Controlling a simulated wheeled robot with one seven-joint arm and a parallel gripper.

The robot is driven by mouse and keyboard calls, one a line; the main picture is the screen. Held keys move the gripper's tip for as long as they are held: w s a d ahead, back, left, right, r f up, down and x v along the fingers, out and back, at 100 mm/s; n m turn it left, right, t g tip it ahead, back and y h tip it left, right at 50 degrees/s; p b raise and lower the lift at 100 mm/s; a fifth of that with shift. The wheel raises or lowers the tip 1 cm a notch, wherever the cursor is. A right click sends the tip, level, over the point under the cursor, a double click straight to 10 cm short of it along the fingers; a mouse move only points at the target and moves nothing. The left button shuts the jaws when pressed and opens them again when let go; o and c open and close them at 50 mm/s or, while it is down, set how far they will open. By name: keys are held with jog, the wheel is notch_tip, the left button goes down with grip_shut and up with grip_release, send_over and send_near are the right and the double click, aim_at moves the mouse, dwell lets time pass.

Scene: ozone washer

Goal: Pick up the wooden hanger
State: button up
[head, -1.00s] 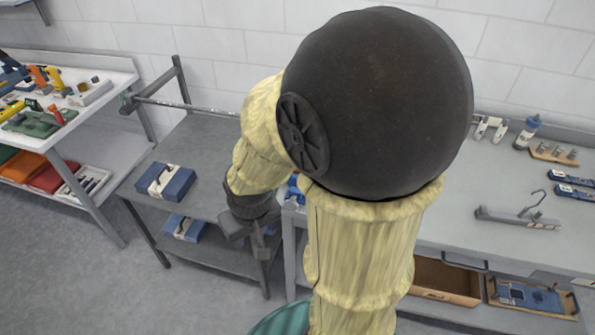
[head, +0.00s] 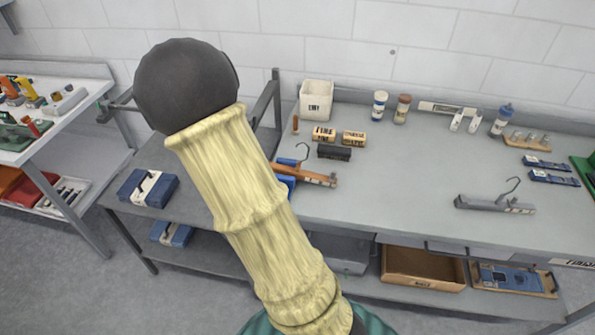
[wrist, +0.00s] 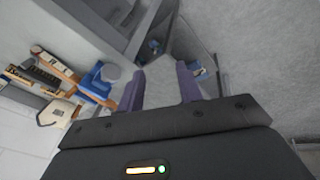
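The wooden hanger (head: 308,176) is orange-brown with a dark metal hook. It lies near the left end of the grey workbench in the head view, its left end over or beside a blue item (head: 284,183); my arm partly covers that area. In the wrist view an orange-brown bar, probably the hanger (wrist: 54,64), shows at the left next to a blue item. My gripper (wrist: 161,88) shows only in the wrist view. Its two fingers are apart with nothing between them, and the hanger is off to their left. In the head view my gripper is hidden.
A grey hanger (head: 494,204) lies to the right on the workbench (head: 410,195). A white bin (head: 316,100), wooden blocks (head: 354,138), a black block (head: 334,152) and bottles (head: 380,105) stand behind. A lower grey table (head: 185,160) holds a blue box (head: 148,188). The bench middle is clear.

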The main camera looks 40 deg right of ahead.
jog(key=d+f+n+h, duration=0.3)
jog(key=d+f, duration=0.1)
jog(key=d, duration=0.2)
jog(key=w+d+r+n+t+h+p, duration=0.2)
jog(key=d+r+n+t+h, duration=0.4)
jog(key=d+n, duration=0.3)
jog(key=shift+w+d+n+t, duration=0.25)
jog(key=shift+w+n+t, duration=0.05)
jog(key=shift+w+n, duration=0.55)
jog(key=shift+r, duration=0.1)
jog(key=p+x, duration=0.2)
jog(key=x, duration=1)
jog(key=shift+d, duration=0.2)
